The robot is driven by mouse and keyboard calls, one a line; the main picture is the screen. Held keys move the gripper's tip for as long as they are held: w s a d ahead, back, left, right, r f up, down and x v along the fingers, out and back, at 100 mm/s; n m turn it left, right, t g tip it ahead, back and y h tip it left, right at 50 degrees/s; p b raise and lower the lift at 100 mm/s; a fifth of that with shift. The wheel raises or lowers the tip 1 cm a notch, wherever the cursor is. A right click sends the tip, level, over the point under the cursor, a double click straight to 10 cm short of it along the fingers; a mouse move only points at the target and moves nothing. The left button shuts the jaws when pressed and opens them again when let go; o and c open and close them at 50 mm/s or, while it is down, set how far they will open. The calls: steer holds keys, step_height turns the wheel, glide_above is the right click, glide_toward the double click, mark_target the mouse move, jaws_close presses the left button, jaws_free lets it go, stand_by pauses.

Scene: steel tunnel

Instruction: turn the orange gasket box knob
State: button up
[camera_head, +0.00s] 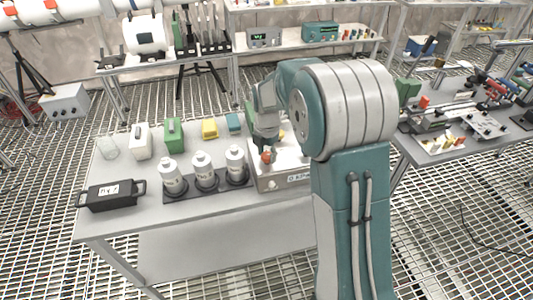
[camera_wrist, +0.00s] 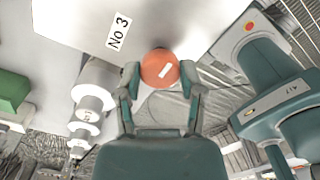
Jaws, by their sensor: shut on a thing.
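The orange knob (camera_wrist: 160,68) with a white mark on top sits between my gripper's two fingertips (camera_wrist: 160,78) in the wrist view. The fingers touch it on both sides, so my gripper is shut on it. In the head view the orange knob (camera_head: 266,157) shows as a small spot just below my gripper (camera_head: 266,145). The knob is on a pale box (camera_head: 270,184) at the right part of the table. In the wrist view the box (camera_wrist: 75,18) carries a "No 3" label. Part of the box is hidden behind my arm.
Several white bottles (camera_head: 204,171) stand in a dark rack left of the box. A black case (camera_head: 110,194) lies at the table's left. Green (camera_head: 173,134) and yellow (camera_head: 209,128) containers stand behind. Another table (camera_head: 465,130) with tools stands at the right.

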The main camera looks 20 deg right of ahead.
mark_target(267, 154)
steer(key=shift+f, duration=0.2)
steer(key=o, duration=1.2)
steer(key=shift+d, duration=0.1)
steer(key=shift+c, duration=0.2)
steer(key=shift+w, duration=0.1)
steer(key=shift+r, duration=0.15)
step_height(267, 154, up, 12)
steer(key=shift+w, duration=0.1)
